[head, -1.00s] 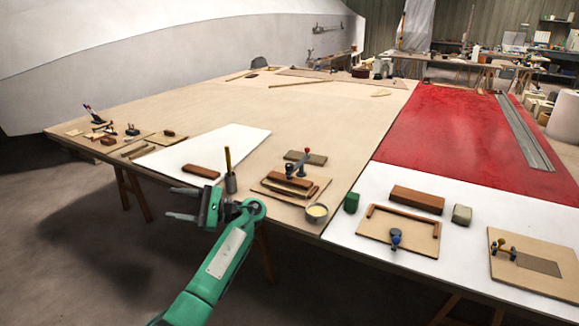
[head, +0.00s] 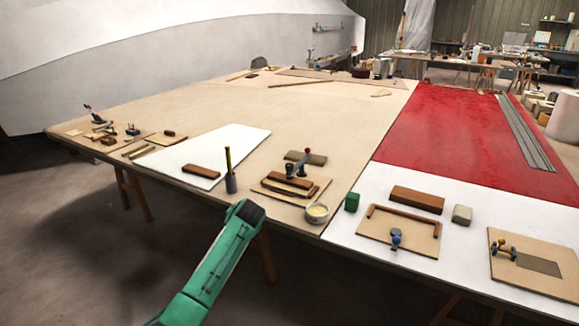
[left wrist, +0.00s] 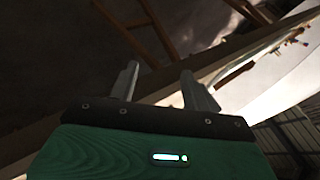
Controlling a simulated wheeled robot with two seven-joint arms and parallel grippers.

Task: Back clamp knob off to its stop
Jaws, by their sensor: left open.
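Several small fixtures on the table could carry the clamp knob; I cannot tell for certain which one does. A board at the front right bears a blue-knobbed fitting (head: 396,240). A board at the far right bears a fitting with yellowish and dark knobs (head: 503,250). A red-tipped lever clamp (head: 302,161) stands over brown blocks near the front middle. My left gripper's fingers are hidden in the head view, where the arm ends in a dark part at the table's front edge. In the left wrist view, my left gripper (left wrist: 160,70) is open and empty. My right gripper is not in view.
A grey holder (head: 231,184) with an upright stick and a small bowl (head: 317,213) stand near the front edge by my arm. The table's middle is clear.

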